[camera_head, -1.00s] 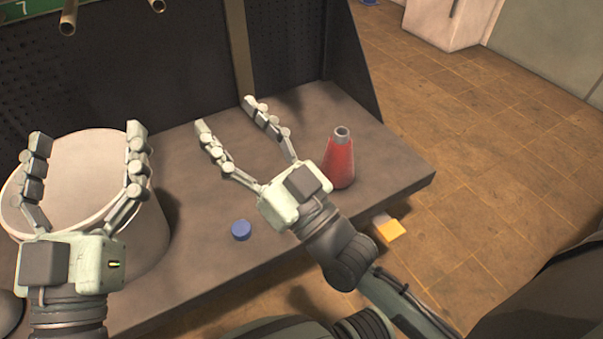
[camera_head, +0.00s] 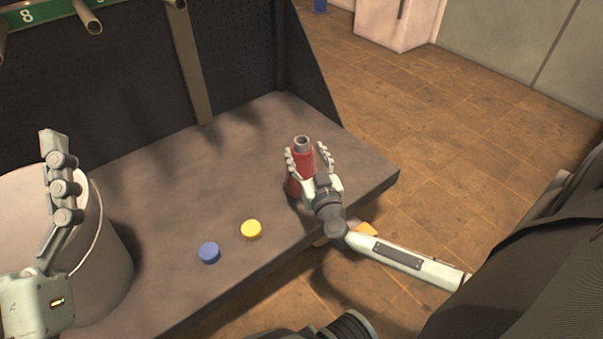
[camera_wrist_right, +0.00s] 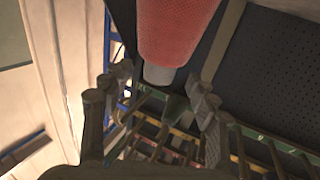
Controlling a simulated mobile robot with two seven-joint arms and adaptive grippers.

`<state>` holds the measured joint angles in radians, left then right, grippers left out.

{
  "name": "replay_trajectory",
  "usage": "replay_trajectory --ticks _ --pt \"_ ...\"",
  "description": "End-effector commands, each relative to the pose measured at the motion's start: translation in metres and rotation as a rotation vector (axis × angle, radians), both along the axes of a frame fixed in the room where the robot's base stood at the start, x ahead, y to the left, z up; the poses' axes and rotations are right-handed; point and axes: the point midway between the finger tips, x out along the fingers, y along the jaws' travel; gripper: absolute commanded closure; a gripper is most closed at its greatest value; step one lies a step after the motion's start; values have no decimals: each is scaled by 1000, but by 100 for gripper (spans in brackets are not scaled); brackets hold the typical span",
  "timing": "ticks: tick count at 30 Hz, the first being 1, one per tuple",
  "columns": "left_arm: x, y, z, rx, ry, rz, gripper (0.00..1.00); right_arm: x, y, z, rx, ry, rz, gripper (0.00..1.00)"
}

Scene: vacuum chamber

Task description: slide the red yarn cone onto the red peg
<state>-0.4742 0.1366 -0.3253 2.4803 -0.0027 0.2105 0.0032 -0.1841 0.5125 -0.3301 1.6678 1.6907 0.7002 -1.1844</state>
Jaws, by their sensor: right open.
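The red yarn cone (camera_head: 293,185) stands upright near the right end of the grey bench, its grey tip up. My right gripper (camera_head: 306,158) is open, with its fingers on either side of the cone; contact is unclear. In the right wrist view the cone (camera_wrist_right: 175,30) hangs from the top edge, its grey tip between the spread fingers of my right gripper (camera_wrist_right: 160,100). Metal pegs (camera_head: 90,22) stick out at upper left; I cannot pick out a red peg.
A blue disc (camera_head: 209,253) and a yellow disc (camera_head: 252,230) lie near the front edge of the bench (camera_head: 190,175). A white bucket (camera_head: 110,270) stands at the left. A dark perforated panel (camera_head: 110,90) rises behind. The bench middle is clear.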

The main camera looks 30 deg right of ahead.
Motion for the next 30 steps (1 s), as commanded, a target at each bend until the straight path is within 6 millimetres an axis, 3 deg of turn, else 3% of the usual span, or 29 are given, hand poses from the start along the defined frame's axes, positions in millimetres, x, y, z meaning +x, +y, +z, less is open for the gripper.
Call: replay_trajectory --ticks 7,16,30 --pt "-17 11 17 -57 -177 15 12 34 -12 1 -1 -3 1 40" --pt "-20 13 22 -66 -205 17 12 38 -13 3 -1 -2 2 40" --pt "-20 13 21 -65 -204 17 12 38 -13 2 0 -2 2 99"
